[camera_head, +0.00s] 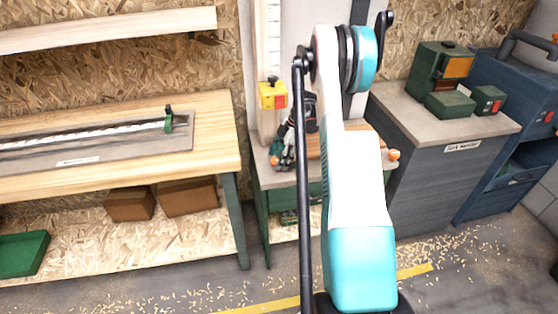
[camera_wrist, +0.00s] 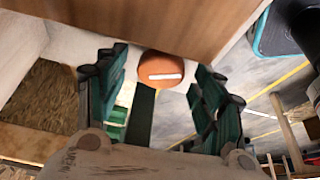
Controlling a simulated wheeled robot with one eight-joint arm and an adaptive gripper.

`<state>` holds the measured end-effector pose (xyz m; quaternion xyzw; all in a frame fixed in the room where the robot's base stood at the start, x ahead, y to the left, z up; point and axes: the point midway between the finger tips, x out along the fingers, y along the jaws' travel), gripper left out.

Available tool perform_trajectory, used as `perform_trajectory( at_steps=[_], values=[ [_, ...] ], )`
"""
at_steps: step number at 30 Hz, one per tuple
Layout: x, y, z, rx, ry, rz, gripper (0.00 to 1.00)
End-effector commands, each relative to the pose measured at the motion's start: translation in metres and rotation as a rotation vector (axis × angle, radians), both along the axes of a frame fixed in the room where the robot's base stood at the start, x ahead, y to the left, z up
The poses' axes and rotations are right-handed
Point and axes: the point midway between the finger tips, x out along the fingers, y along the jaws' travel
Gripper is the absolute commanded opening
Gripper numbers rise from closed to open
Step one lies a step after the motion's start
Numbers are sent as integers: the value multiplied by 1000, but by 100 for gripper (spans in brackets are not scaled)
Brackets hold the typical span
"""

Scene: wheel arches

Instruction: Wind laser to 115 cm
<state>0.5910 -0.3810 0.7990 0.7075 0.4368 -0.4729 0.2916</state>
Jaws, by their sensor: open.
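A yellow laser box (camera_head: 272,95) with a red part sits low on an upright white scale (camera_head: 270,35) in the head view. The scale's marks are too small to read. My gripper (camera_head: 284,150) is just below the box, at the left end of the bench. In the wrist view an orange round knob (camera_wrist: 161,70) with a white bar lies between the fingertips of my gripper (camera_wrist: 155,82). The fingers are open, with gaps visible on both sides of the knob. Another orange knob (camera_head: 393,154) shows at the bench's right side.
A wooden surface (camera_wrist: 140,20) spans the top of the wrist view, close to the knob. A workbench (camera_head: 215,150) with a long ruler track stands at left. A grey cabinet (camera_head: 440,165) carrying green boxes (camera_head: 440,70) stands at right. Wood shavings lie on the floor.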

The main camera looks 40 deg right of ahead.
Motion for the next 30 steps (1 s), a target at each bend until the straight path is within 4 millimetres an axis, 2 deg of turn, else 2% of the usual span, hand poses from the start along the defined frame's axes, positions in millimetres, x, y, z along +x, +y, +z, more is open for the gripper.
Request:
perform_trajectory(
  at_steps=[9, 11, 15, 23, 30],
  values=[
    [0, 1, -2, 0, 0, 0, 63],
    [0, 1, -2, 0, 0, 0, 51],
    [1, 1, -2, 0, 0, 0, 19],
    [1, 1, -2, 0, -1, -9, 18],
    [0, 2, -2, -1, -1, -98, 18]
  ],
)
